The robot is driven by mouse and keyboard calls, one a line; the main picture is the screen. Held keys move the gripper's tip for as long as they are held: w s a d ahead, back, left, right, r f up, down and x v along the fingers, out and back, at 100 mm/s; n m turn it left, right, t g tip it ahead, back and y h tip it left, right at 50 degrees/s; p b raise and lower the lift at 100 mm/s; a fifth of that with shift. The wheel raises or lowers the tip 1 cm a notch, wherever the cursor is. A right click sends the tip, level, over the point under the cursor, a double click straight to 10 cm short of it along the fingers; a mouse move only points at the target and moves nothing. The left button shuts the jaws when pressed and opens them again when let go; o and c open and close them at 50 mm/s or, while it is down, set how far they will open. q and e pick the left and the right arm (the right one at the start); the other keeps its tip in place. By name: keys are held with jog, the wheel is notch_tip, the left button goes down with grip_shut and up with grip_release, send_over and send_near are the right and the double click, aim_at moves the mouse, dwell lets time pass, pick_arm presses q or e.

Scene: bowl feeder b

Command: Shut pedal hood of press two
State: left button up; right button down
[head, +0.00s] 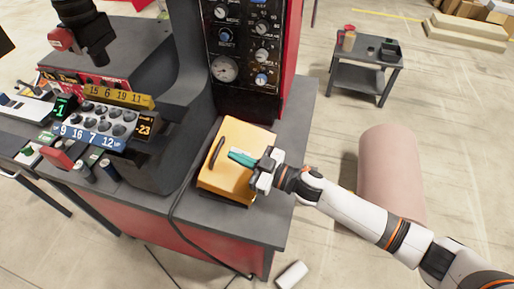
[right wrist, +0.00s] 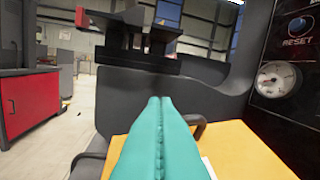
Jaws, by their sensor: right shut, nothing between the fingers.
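The yellow-orange pedal hood (head: 236,140) sits on the dark bench of the press, in front of its control panel. A black bar handle (head: 217,153) stands on its left side. The hood looks lowered over a dark base; whether it is fully closed I cannot tell. My right gripper (head: 243,158) is over the hood, right of the handle, with its teal fingers together and empty. In the right wrist view the shut fingers (right wrist: 160,140) point toward the black handle (right wrist: 198,127) with the yellow hood (right wrist: 245,150) beneath and right; contact is unclear. My left gripper is out of view.
The panel with knobs and a gauge (head: 224,68) rises behind the hood. A black cable (head: 177,208) runs along the bench's left side. Left is a machine with number strips (head: 120,95). A pink cylinder (head: 388,175) and a small grey cart (head: 365,70) stand right.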

aim_at(214, 161)
jog(key=shift+w+a+f, duration=0.15)
jog(key=shift+a+f, duration=0.05)
jog(key=shift+a, duration=0.25)
jog(key=shift+w+a+f, duration=0.1)
jog(key=shift+a+f, duration=0.1)
jog(key=shift+a, duration=0.25)
jog(key=a+p, duration=0.1)
jog(key=w+a+p, duration=0.1)
jog(key=shift+a+g+h+p, duration=0.3)
jog(key=shift+g+h+p, duration=0.1)
jog(key=f, duration=0.1)
jog(key=a+b, duration=0.1)
jog(key=a+f, duration=0.1)
jog(key=shift+w+a+f+h+b, duration=0.25)
jog(key=shift+f+h+b, duration=0.05)
jog(key=shift+f+h, duration=0.1)
jog(key=shift+w+a+f+b, duration=0.3)
jog(key=shift+a+f+b, duration=0.25)
jog(key=shift+a, duration=0.25)
jog(key=shift+r, duration=0.1)
